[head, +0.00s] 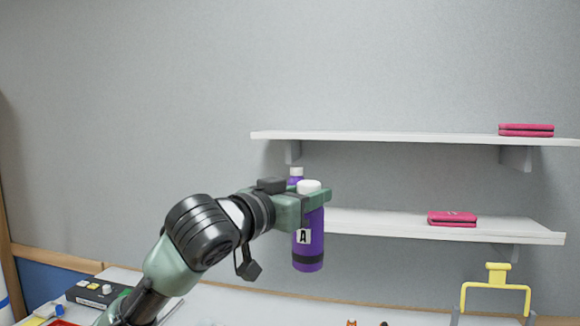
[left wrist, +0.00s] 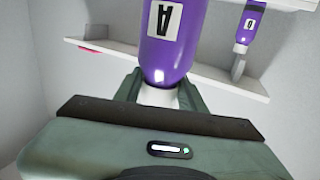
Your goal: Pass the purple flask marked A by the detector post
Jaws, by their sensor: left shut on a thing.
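The purple flask marked A (head: 308,250) hangs upright in my left gripper (head: 312,196), which is shut on it near its white cap. It is held in the air in front of the shelves. The left wrist view shows the flask (left wrist: 172,45) upside down, with its A label, between the fingers of my left gripper (left wrist: 160,95). A second purple flask with a white cap (head: 296,174) shows partly behind the gripper. It also shows in the left wrist view (left wrist: 250,28) by a shelf, its label hard to read. I cannot make out a detector post. My right gripper is not in view.
Two white wall shelves, upper (head: 400,138) and lower (head: 380,224), carry a pink folded item each (head: 526,130) (head: 452,219). A yellow frame (head: 496,286) stands at the lower right. A grey box with buttons (head: 95,293) lies on the table at the lower left.

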